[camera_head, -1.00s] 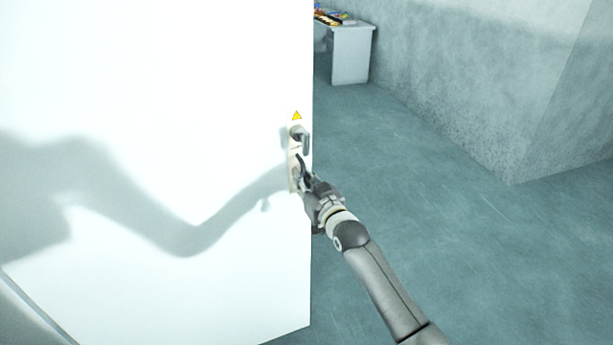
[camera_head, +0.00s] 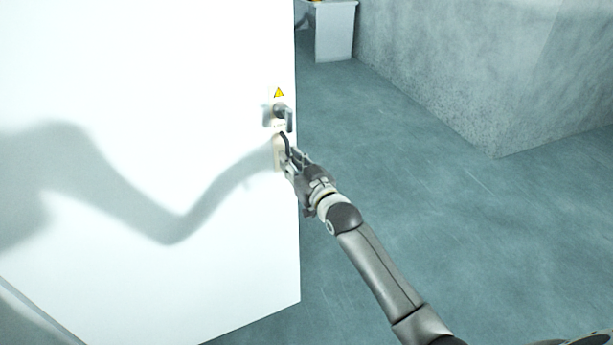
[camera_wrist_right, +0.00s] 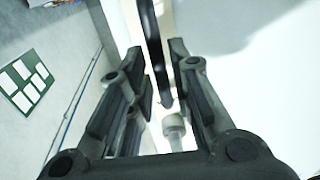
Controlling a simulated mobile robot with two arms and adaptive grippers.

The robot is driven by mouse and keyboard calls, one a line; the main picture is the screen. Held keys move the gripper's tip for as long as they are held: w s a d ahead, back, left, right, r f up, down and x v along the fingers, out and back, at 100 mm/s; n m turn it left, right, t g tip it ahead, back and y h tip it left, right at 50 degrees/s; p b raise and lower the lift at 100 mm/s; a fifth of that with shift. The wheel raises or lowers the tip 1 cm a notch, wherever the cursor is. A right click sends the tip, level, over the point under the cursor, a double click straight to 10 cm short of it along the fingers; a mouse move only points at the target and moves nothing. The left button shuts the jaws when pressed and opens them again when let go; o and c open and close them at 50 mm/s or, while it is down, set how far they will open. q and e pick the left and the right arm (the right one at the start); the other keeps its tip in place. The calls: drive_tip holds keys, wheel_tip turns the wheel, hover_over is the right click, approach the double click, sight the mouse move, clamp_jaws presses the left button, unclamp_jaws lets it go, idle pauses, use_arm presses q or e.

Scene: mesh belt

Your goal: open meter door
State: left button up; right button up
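The white meter door (camera_head: 150,100) fills the left of the head view, with a yellow warning triangle (camera_head: 279,92) near its right edge. A handle (camera_head: 287,118) sits just below the triangle on a pale plate. My right gripper (camera_head: 287,152) is at the plate, just below the upper part of the handle. In the right wrist view the fingers (camera_wrist_right: 165,85) stand apart, with a dark handle bar (camera_wrist_right: 152,45) running between them and a round pale knob (camera_wrist_right: 174,126) farther down. I cannot tell whether the fingers touch the bar. My left gripper is not in view.
Open floor (camera_head: 400,180) lies to the right of the door. A white table (camera_head: 334,30) stands at the back, beside a grey wall (camera_head: 470,70). A board with white sheets (camera_wrist_right: 25,80) shows on the wall in the right wrist view.

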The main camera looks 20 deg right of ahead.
drive_tip(key=s+d, duration=0.2)
drive_tip(key=s, duration=0.7)
drive_tip(key=shift+s, duration=0.4)
wheel_tip(320, 180, down, 22)
drive_tip(key=s+d+g+h+b, duration=0.2)
drive_tip(key=s+g, duration=0.1)
drive_tip(key=g, duration=0.1)
drive_tip(key=s+f+g, duration=0.2)
drive_tip(key=s+f, duration=0.2)
drive_tip(key=f, duration=0.3)
drive_tip(key=s+f+g+b, duration=0.1)
drive_tip(key=s+f, duration=0.3)
drive_tip(key=f, duration=0.4)
drive_tip(key=s+f+g, duration=0.2)
drive_tip(key=s+f, duration=0.2)
drive_tip(key=f, duration=0.3)
drive_tip(key=s+f+g, duration=0.2)
drive_tip(key=s+f, duration=0.5)
drive_tip(key=s, duration=0.5)
drive_tip(key=s+f+g+h+b, duration=0.1)
drive_tip(key=s+f+g, duration=0.2)
drive_tip(key=s, duration=0.9)
drive_tip(key=s+f+g+b, duration=0.1)
drive_tip(key=s+f+g, duration=0.1)
drive_tip(key=s+f, duration=0.8)
drive_tip(key=s, duration=0.2)
drive_tip(key=shift+s+f+g, duration=0.3)
drive_tip(key=shift+f, duration=0.05)
